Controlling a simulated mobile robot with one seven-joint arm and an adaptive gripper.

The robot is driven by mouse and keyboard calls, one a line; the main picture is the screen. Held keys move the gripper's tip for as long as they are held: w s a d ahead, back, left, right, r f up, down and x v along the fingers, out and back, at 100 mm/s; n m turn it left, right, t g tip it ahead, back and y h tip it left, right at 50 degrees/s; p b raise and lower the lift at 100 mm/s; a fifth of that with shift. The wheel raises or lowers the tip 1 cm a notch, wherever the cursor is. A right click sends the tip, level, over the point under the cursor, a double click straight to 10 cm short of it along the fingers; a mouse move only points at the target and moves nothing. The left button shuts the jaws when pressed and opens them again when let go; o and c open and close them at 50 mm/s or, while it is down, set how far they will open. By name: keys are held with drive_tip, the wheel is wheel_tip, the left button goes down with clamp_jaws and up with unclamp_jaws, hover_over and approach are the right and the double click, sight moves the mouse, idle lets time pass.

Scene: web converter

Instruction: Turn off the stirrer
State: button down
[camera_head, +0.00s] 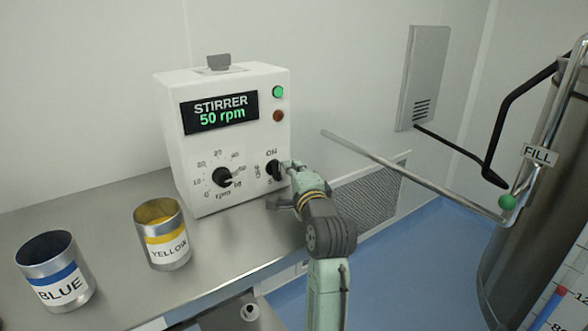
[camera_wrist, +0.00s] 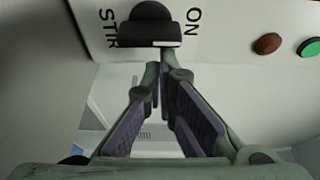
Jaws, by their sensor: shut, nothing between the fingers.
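The stirrer (camera_head: 180,150) is a white box on the metal bench. Its display (camera_head: 220,111) reads "STIRRER 50 rpm". A green lamp (camera_head: 278,92) looks lit and a dark red lamp (camera_head: 278,116) looks dim. The round black rpm knob (camera_head: 222,177) is at lower left of the front. The black switch knob (camera_head: 272,170) at lower right has an "ON" label beside it; it also shows in the wrist view (camera_wrist: 150,22). My gripper (camera_head: 285,168) is shut and empty, its tips close by this knob. The wrist view shows the fingertips (camera_wrist: 162,68) just below the knob; I cannot tell whether they touch.
A blue-labelled can (camera_head: 58,290) and a yellow-labelled can (camera_head: 165,255) stand on the bench (camera_head: 110,215) at left. A metal pipe (camera_head: 410,177) with a green ball end and a large tank (camera_head: 520,235) are at right. A wall box (camera_head: 423,75) hangs behind.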

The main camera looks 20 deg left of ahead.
drive_tip(key=shift+s+a+r+n+t+y+b, duration=0.15)
drive_tip(key=shift+n+t+b, duration=0.1)
drive_tip(key=shift+n+b, duration=0.3)
drive_tip(key=shift+w+d+r+n+t+y+b, duration=0.15)
drive_tip(key=shift+n+t+b, duration=0.15)
drive_tip(key=shift+n, duration=0.45)
drive_tip(key=shift+s+a+n+b, duration=0.15)
drive_tip(key=shift+s+n+b, duration=0.05)
drive_tip(key=shift+n+b, duration=0.55)
drive_tip(key=n+b, duration=0.1)
drive_tip(key=n, duration=0.1)
drive_tip(key=n+y, duration=0.1)
drive_tip(key=n, duration=0.1)
drive_tip(key=n+y+b, duration=0.1)
drive_tip(key=n, duration=0.1)
drive_tip(key=shift+s+a+r+b, duration=0.3)
drive_tip(key=shift+s+r+b, duration=0.05)
drive_tip(key=shift+r, duration=0.05)
drive_tip(key=shift+s+a+r+y, duration=0.2)
drive_tip(key=shift+r+y, duration=0.05)
drive_tip(key=shift+y, duration=0.05)
drive_tip(key=shift+s+a, duration=0.1)
drive_tip(key=shift+s, duration=0.05)
idle(0.4)
